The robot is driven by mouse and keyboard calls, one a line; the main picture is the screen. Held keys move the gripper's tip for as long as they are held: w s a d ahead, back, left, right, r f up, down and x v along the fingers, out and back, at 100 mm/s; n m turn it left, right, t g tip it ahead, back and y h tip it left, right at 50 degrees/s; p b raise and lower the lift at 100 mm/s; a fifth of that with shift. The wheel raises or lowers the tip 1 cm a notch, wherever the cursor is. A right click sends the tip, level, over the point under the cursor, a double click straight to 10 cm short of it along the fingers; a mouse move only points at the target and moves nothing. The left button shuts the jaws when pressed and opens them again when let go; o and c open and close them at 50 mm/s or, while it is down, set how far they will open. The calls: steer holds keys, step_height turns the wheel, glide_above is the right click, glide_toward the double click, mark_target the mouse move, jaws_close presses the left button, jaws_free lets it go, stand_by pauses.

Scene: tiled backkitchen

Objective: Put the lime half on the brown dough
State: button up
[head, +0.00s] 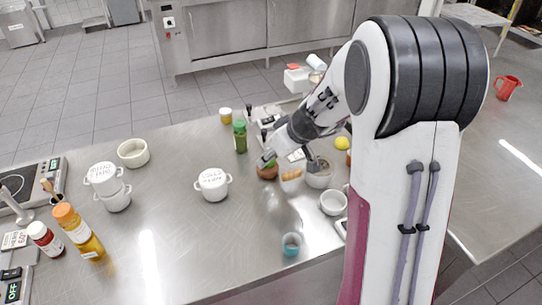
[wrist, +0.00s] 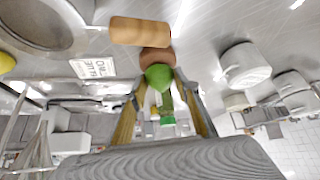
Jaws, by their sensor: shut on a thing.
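The lime half (wrist: 158,77) is green and sits between the fingertips of my gripper (wrist: 160,80) in the wrist view. My gripper is shut on it. The brown dough (wrist: 157,57) is a rounded brown lump just beyond the lime half, which overlaps its edge in that view. I cannot tell whether the two touch. In the head view my gripper (head: 269,159) is right above the brown dough (head: 267,173), low over the steel counter. The lime half is mostly hidden there by the fingers.
A tan cylinder-like item (wrist: 140,31) lies close beside the dough. A green jar (head: 240,136) stands behind my gripper.

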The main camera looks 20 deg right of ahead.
steer(key=shift+f, duration=0.15)
steer(key=o, duration=1.1)
steer(key=shift+s+r, duration=0.15)
steer(key=shift+r, duration=0.3)
steer(key=v, duration=1.1)
steer(key=shift+s, duration=0.15)
steer(key=shift+r, duration=0.1)
